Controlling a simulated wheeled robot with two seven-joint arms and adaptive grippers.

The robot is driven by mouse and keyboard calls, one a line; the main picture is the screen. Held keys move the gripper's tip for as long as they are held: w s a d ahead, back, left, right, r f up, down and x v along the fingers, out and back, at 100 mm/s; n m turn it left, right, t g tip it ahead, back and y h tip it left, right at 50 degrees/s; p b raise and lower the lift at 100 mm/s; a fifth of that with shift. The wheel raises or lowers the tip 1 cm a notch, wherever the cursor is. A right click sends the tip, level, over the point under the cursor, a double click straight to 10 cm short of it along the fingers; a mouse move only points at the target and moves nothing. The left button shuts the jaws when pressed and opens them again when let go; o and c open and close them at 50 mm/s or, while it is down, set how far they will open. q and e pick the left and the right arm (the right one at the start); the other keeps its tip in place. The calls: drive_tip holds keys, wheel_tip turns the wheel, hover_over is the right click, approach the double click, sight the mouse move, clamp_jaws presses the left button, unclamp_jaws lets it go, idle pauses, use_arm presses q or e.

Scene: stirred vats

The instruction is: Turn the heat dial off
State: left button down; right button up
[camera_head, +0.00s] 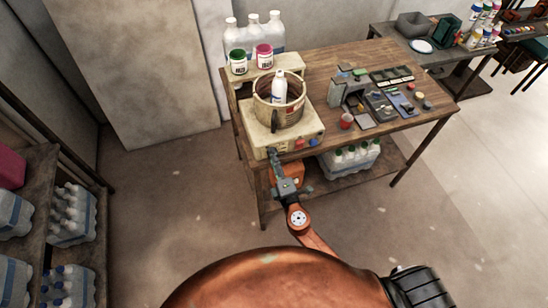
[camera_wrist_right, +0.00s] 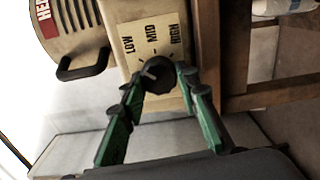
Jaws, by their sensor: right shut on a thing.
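The heat dial (camera_wrist_right: 158,74) is a dark round knob on a cream panel (camera_wrist_right: 152,38) marked LOW, MID and HIGH, seen in the right wrist view. A light mark shows on its left part; its exact setting is unclear. My right gripper (camera_wrist_right: 161,82) has its green-and-black fingers on both sides of the dial and is shut on it. In the head view, my right gripper (camera_head: 273,155) is at the front left of the cream heater base (camera_head: 256,138), where it hides the dial. My left gripper is not in view.
A pot (camera_head: 264,110) with a dark handle (camera_wrist_right: 83,63) stands on the heater, with a white bottle (camera_head: 279,88) in it. Paint cans (camera_head: 238,62) and jugs are behind.

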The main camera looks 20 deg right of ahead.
drive_tip(key=n+p, duration=0.1)
drive_tip(key=n, duration=0.6)
drive_tip(key=shift+f+n+p, duration=0.2)
drive_tip(key=shift+n+p, duration=0.2)
idle(0.3)
drive_tip(key=o, duration=1.2)
drive_tip(key=shift+c, duration=0.2)
drive_tip(key=s, duration=1.2)
drive_tip(key=shift+d, duration=0.25)
